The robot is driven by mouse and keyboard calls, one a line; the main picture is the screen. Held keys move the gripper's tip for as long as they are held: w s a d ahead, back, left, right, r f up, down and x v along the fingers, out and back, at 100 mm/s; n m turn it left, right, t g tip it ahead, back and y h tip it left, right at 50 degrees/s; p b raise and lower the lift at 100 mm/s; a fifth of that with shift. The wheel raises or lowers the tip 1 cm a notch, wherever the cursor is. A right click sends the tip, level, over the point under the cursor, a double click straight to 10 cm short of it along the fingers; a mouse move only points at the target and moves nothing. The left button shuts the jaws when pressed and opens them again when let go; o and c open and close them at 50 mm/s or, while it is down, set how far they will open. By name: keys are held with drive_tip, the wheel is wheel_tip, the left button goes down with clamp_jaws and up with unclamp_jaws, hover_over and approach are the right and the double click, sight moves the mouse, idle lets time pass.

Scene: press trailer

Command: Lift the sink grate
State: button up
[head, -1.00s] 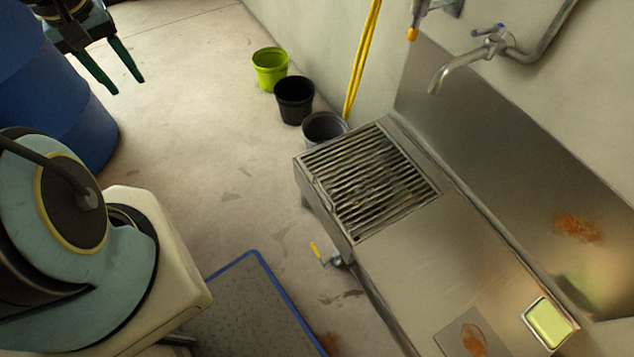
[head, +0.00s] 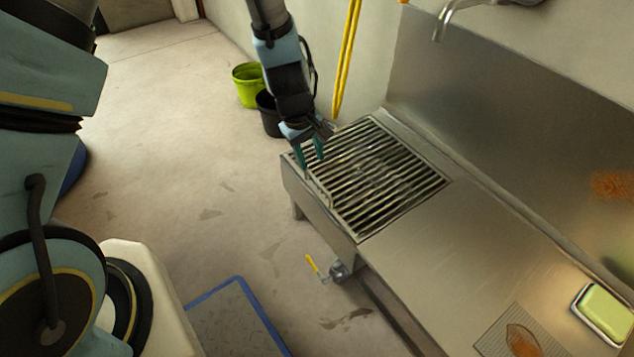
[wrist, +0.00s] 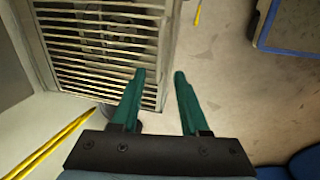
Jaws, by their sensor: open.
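The sink grate (head: 375,178) is a metal frame with many parallel bars, lying in the left end of the steel sink unit. It also shows in the wrist view (wrist: 104,28) at the upper left. My gripper (head: 311,166) is open and empty, with green fingers pointing down by the grate's left edge, near its far left corner. In the wrist view my gripper (wrist: 160,74) has its fingers apart, the left fingertip near the grate's edge bar and the right one over the floor. I cannot tell whether a finger touches the grate.
The steel counter (head: 440,240) holds a green sponge in a dish (head: 604,311). A tap (head: 452,18) hangs above on the wall side. Yellow poles (head: 346,60) lean behind my arm. A green bucket (head: 247,86) and black bucket (head: 268,115) stand on the floor. A yellow-handled valve (head: 318,268) juts below.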

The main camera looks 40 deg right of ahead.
sight(318, 182)
drive_tip(key=f, duration=0.3)
drive_tip(key=d+f+b, duration=0.1)
drive_tip(key=f, duration=0.4)
drive_tip(key=shift+d+f+b, duration=0.35)
drive_tip(key=shift+f+b, duration=0.05)
clamp_jaws()
idle(1.0)
